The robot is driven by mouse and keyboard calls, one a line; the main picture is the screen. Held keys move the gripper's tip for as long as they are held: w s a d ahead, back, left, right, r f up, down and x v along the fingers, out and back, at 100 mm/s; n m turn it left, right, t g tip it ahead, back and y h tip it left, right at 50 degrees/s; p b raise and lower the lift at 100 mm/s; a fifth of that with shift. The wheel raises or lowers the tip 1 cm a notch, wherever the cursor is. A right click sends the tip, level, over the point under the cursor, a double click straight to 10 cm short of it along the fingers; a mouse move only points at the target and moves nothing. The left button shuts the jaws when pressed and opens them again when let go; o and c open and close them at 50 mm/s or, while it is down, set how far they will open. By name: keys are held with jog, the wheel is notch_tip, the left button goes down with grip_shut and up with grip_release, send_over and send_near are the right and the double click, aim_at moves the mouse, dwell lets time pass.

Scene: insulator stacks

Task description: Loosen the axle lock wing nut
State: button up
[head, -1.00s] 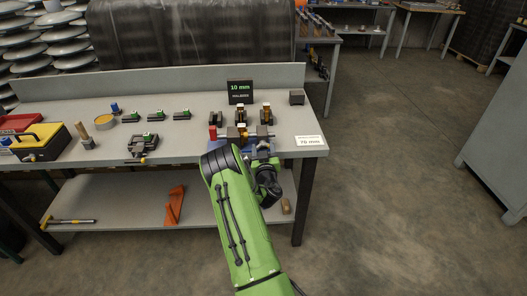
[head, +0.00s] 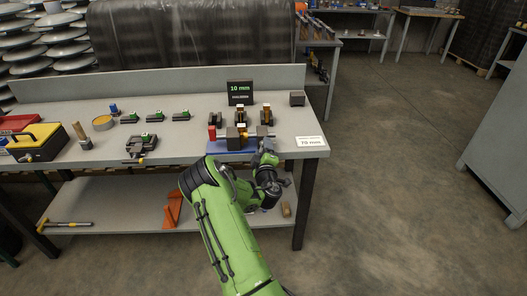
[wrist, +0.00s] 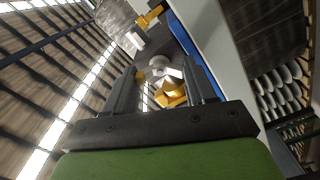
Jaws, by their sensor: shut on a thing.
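A blue-based fixture (head: 225,147) with dark blocks and a yellow-orange piece stands near the front right of the bench. My gripper (head: 266,150) is at its right end, low at the bench's front edge. In the wrist view my gripper (wrist: 163,82) has its two dark fingers on either side of a yellow wing-shaped part, which looks like the wing nut (wrist: 172,97), and is shut on it. A pale rounded metal part (wrist: 161,68) shows just beyond it. The fingertips' contact with the nut is partly hidden. In the head view the nut is hidden by my wrist.
Black and orange holders (head: 267,115) stand behind the fixture, by a "10 mm" display (head: 240,92). A "70 mm" card (head: 311,142) lies to the right. A dark vise (head: 140,147) and small green-topped parts stand left. A lower shelf (head: 120,212) lies beneath.

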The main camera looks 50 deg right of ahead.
jog(key=n, duration=0.5)
jog(key=shift+n, duration=0.4)
dwell(0.4)
jog(key=o, duration=1)
jog(key=shift+o, duration=0.2)
jog(key=shift+a, duration=0.1)
